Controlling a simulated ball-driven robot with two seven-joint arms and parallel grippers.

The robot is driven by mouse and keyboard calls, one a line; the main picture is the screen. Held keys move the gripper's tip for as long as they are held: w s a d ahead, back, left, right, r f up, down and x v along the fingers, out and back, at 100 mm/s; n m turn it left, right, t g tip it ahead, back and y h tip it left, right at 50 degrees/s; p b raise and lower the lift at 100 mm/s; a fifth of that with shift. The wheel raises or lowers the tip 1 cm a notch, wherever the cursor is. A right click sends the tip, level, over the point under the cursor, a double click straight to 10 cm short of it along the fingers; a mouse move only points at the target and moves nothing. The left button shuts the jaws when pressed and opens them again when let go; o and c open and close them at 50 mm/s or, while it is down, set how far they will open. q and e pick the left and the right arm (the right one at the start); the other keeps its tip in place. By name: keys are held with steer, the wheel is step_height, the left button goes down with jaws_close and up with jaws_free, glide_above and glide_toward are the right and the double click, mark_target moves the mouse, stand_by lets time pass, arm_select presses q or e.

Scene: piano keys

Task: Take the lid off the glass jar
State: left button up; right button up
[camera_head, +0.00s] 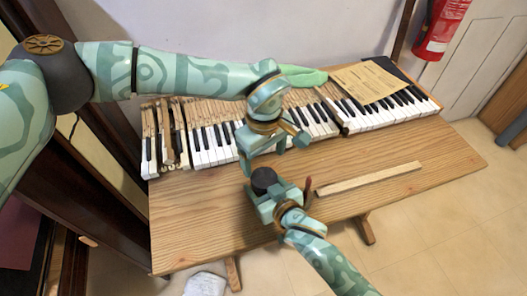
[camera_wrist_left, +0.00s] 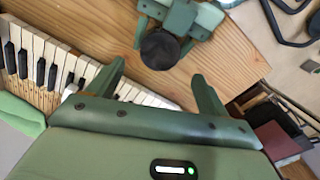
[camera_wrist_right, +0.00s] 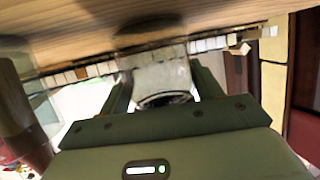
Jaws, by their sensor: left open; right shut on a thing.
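The dark round lid (camera_head: 264,180) is on the jar, and it shows from above in the left wrist view (camera_wrist_left: 160,48). My right gripper (camera_head: 277,194) is shut on the glass jar (camera_wrist_right: 162,80), whose pale, see-through body lies between its fingers in the right wrist view. In the head view the jar's body is mostly hidden by the gripper and lid. My left gripper (camera_head: 273,151) is open and empty, just above and behind the lid. In its wrist view the lid lies beyond the fingertips, between their lines, and apart from them.
A wooden table (camera_head: 400,205) carries a row of piano keys (camera_head: 215,145) along its back. A pale wooden strip (camera_head: 370,179) lies right of the jar. A green cloth (camera_head: 303,77) and a tan sheet (camera_head: 368,82) lie behind. The table's front left is clear.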

mark_target(264, 177)
arm_select(q)
step_height(264, 177, down, 7)
stand_by(0.3)
steer(key=c, duration=1)
steer(key=n, duration=0.7)
steer(key=o, duration=1.1)
